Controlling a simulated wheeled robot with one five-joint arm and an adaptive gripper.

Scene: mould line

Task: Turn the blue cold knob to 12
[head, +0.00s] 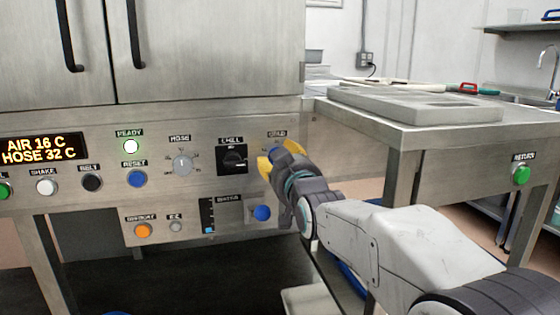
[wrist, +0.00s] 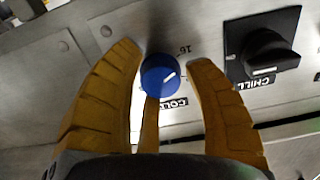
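The blue cold knob (wrist: 158,80) shows in the wrist view with a white pointer line and its COLD label, which appears upside down. A mark that looks like 16 is printed beside it; no 12 is readable. My gripper (wrist: 163,58) is open, with yellow fingers on either side of the knob and visible gaps between them and it. In the head view my gripper (head: 277,156) is at the panel's right end, under the COLD label, and mostly hides the knob.
The black CHILL switch (head: 233,158) is just left of my gripper, also close in the wrist view (wrist: 266,55). A blue button (head: 262,213) lies below. The display (head: 40,149) reads AIR 16 C, HOSE 32 C. A steel table (head: 420,133) stands at right.

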